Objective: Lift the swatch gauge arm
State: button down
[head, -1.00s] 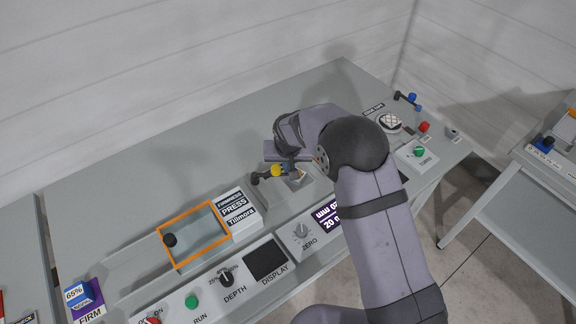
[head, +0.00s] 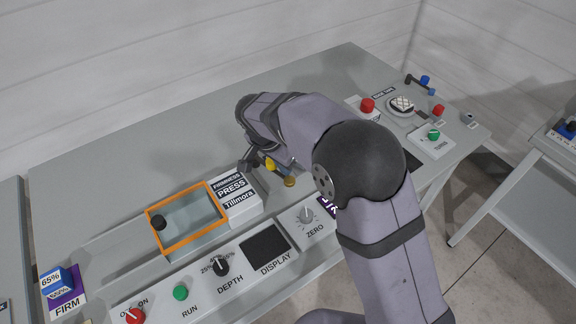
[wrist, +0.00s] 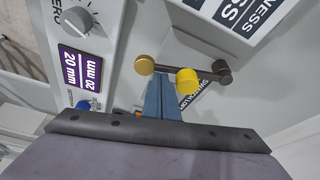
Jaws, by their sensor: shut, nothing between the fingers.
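The swatch gauge arm is a short dark bar (wrist: 165,68) with a brass knob (wrist: 145,64) at one end, a dark knob (wrist: 222,74) at the other and a yellow knob (wrist: 187,81) on it. In the head view the yellow knob (head: 270,163) and brass knob (head: 289,181) show right of the press box, with the dark end (head: 247,167) to their left. My gripper (wrist: 162,84) is shut and empty, its blue fingers together close to the bar, between the brass and yellow knobs. Whether they touch is unclear. My wrist partly covers this spot in the head view.
The white PRESS box (head: 234,197) and orange-framed tray (head: 186,219) stand to the left. The front panel holds the ZERO dial (head: 307,214) and a dark display (head: 265,249). A red button (head: 367,105) and green knob (head: 433,134) stand right. The rear table is clear.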

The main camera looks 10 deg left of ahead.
jog(key=shift+s+a, duration=0.2)
jog(key=shift+s, duration=0.15)
jog(key=shift+s+a, duration=0.1)
dwell(0.3)
jog(key=w+d, duration=0.1)
jog(key=w, duration=0.1)
jog(key=w+d, duration=0.1)
jog(key=shift+w+d, duration=0.4)
jog(key=b+v, duration=0.1)
jog(key=v, duration=0.9)
jog(key=shift+a, duration=0.35)
jog(key=shift+s+d, duration=0.1)
jog(key=shift+s, duration=0.05)
